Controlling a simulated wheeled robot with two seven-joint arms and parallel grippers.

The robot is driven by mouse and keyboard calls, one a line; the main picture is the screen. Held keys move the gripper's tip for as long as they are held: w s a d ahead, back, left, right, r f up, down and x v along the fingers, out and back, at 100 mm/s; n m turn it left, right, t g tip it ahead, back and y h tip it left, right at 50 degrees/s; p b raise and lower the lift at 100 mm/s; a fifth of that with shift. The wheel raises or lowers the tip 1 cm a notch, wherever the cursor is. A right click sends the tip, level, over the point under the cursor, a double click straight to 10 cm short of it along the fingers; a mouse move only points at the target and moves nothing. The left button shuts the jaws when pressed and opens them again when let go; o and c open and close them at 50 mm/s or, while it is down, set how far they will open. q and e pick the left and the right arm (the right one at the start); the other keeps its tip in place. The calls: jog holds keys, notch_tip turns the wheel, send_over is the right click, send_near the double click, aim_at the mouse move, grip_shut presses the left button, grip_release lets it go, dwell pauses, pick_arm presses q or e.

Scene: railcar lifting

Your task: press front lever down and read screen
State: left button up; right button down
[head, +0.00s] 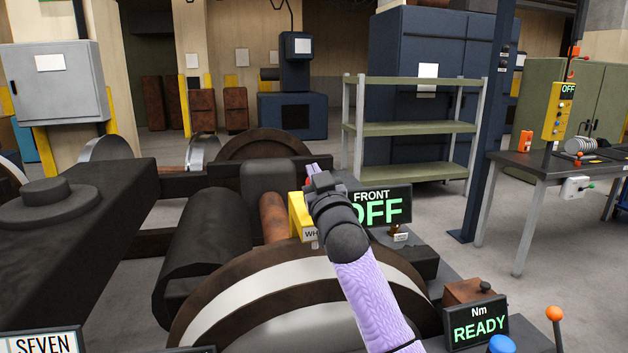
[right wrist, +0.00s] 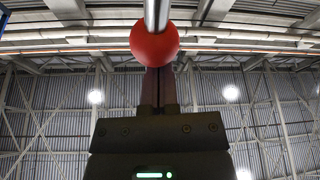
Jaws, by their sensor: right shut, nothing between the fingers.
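My right gripper (head: 312,172) is at the middle of the head view, shut, reaching over the wheel beside the front screen. The lever is not clearly visible in the head view, where my arm covers that area. My left gripper is not in view.
A yellow block (head: 298,216) stands just left of my gripper, above the large wheel (head: 240,290). At lower right are a screen (head: 478,322) reading "Nm READY", an orange-knobbed lever (head: 555,315) and a blue button (head: 501,344). A workbench (head: 545,168) stands at right.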

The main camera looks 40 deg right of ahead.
jog(key=shift+f, duration=0.1)
notch_tip(320, 180, down, 5)
jog(key=b, duration=0.2)
jog(key=shift+b, duration=0.3)
